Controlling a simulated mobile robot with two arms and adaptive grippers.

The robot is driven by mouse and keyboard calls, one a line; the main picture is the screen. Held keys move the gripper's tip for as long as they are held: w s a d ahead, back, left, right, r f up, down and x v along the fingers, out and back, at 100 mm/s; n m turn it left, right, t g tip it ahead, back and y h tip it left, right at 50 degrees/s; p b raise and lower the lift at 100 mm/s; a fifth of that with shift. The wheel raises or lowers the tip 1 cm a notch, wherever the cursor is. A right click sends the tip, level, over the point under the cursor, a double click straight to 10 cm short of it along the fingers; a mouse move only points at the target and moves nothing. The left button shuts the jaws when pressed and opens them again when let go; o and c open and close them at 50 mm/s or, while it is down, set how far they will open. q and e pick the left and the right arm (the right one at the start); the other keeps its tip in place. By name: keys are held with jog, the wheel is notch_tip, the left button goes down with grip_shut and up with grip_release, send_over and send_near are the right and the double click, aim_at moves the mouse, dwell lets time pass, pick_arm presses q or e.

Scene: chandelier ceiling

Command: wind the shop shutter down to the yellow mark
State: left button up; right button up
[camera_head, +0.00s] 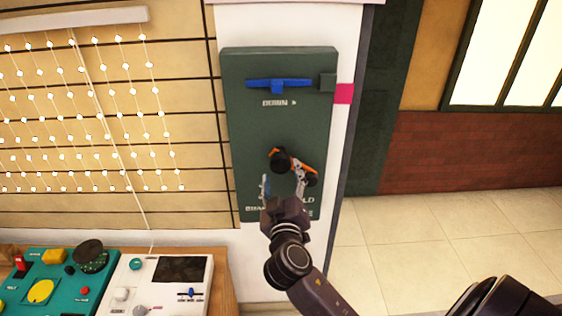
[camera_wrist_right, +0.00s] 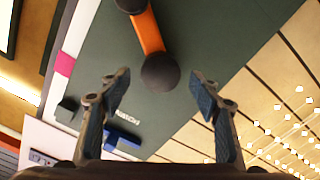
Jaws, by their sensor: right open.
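A dark green panel (camera_head: 250,125) is mounted on a white pillar, with a blue bar (camera_head: 290,84) across its upper part and white lettering below that. An orange crank arm (camera_head: 297,166) with black round ends sits on its lower half. My right gripper (camera_head: 284,184) is open in front of the crank. In the right wrist view, one black round end (camera_wrist_right: 160,72) lies between the spread fingertips, with no visible grip on it. The orange arm also shows there (camera_wrist_right: 149,32). A magenta patch (camera_head: 344,94) marks the panel's right side. I see no yellow mark and cannot identify the shutter.
Beaded light strings (camera_head: 90,110) hang before a tan lined wall (camera_head: 190,60) at left, under a white bar (camera_head: 75,20). Below stand a teal control box (camera_head: 60,270) and a white control box (camera_head: 150,270) on a wooden bench. Tiled floor (camera_head: 430,235) is clear at right.

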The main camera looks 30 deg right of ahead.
aim_at(281, 168)
jog(key=shift+p+x, duration=0.7)
jog(key=shift+x, duration=1.8)
jog(key=shift+a, duration=0.1)
jog(key=shift+c, duration=0.5)
jog(key=shift+f, duration=0.1)
grip_shut()
